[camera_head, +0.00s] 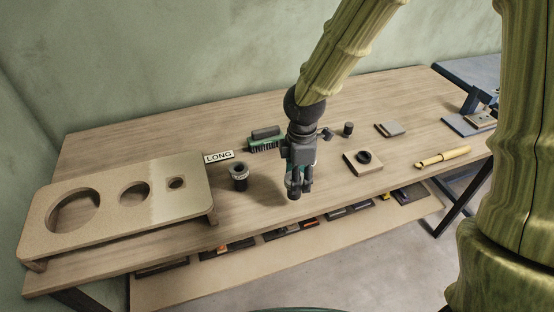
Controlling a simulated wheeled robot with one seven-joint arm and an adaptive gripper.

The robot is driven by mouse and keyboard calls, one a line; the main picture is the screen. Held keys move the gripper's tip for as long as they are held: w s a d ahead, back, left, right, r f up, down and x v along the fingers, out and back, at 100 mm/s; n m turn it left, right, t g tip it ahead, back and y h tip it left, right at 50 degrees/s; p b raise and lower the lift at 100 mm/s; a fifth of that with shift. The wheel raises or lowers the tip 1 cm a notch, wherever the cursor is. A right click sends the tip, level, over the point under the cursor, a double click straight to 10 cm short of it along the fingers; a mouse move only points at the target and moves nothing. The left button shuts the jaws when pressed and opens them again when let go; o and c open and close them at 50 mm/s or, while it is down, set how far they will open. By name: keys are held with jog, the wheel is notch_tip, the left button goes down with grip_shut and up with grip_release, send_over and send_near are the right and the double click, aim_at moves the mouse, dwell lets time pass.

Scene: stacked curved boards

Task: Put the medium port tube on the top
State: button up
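My gripper (297,190) points down over the middle of the table, in front of a dark green part. Its fingers look close together, but I cannot tell whether they are open or shut, or whether anything is between them. A dark hollow tube (239,177) stands upright on the table to the left of my gripper, apart from it. A small black cylinder (347,129) stands farther back on the right. Which of these is the medium port tube I cannot tell.
A label reading LONG (218,156) lies behind the dark tube. A square block with a black ring (376,167), a beige block (390,130) and a yellow rod (442,157) lie on the right. A lower shelf (290,262) holds several items. Bare tabletop lies between them.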

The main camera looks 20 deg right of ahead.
jog(key=w+f+p, duration=0.1)
jog(key=w, duration=0.3)
jog(key=w+a+f+p, duration=0.1)
jog(key=w+p, duration=0.1)
jog(key=w, duration=0.2)
jog(key=w+a+f+p, duration=0.1)
jog(key=w, duration=0.3)
jog(key=shift+f, duration=0.3)
jog(key=shift+f+p, duration=0.35)
jog(key=shift+f, duration=0.25)
jog(key=shift+f, duration=0.15)
jog(key=o, duration=1.1)
notch_tip(320, 180, up, 12)
jog(key=b, duration=0.2)
jog(key=shift+b, duration=0.3)
